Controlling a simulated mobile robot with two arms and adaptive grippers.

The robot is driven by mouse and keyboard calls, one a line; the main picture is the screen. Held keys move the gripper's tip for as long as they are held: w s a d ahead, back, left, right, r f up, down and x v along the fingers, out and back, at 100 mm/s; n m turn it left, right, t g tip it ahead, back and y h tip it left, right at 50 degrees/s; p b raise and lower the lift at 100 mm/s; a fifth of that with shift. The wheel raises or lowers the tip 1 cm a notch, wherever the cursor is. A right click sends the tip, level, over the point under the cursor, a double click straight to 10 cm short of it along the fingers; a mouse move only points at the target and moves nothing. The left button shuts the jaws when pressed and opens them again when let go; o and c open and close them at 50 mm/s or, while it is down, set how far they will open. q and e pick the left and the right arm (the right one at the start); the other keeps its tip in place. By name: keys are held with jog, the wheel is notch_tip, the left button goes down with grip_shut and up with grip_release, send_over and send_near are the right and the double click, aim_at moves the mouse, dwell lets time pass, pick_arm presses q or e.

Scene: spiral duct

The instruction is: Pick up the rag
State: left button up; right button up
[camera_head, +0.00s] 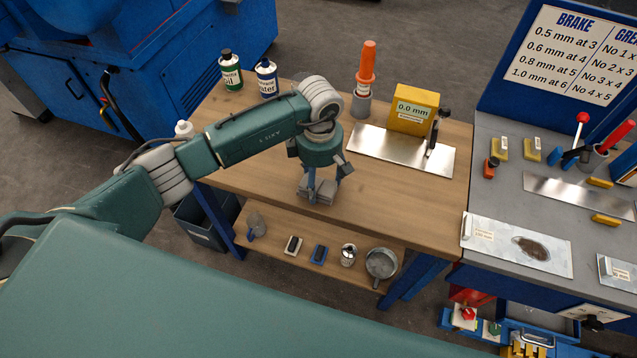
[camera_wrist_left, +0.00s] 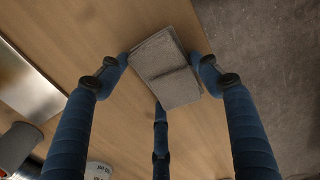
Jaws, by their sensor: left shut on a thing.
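The rag is a grey folded cloth (camera_wrist_left: 168,72), seen from above in the left wrist view between my blue fingers. In the head view the rag (camera_head: 316,192) shows below my left gripper (camera_head: 322,183), near the front edge of the wooden table (camera_head: 255,170). My left gripper is shut on the rag, with fingers at its two sides and one at its near edge. I cannot tell whether the rag touches the tabletop or is just above it. My right gripper is not in view.
Behind the gripper stand an oil bottle (camera_head: 231,72), a second bottle (camera_head: 267,79), an orange-handled tool (camera_head: 366,72) and a yellow gauge block (camera_head: 413,109) by a metal plate (camera_head: 385,150). A lower shelf (camera_head: 275,254) holds small items. A grey workbench (camera_head: 490,205) adjoins on the right.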

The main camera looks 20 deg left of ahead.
aim_at(319, 181)
pick_arm(q)
notch_tip(319, 181, up, 20)
jog(key=b, duration=0.5)
jog(key=shift+o, duration=1.2)
jog(key=shift+c, duration=0.6)
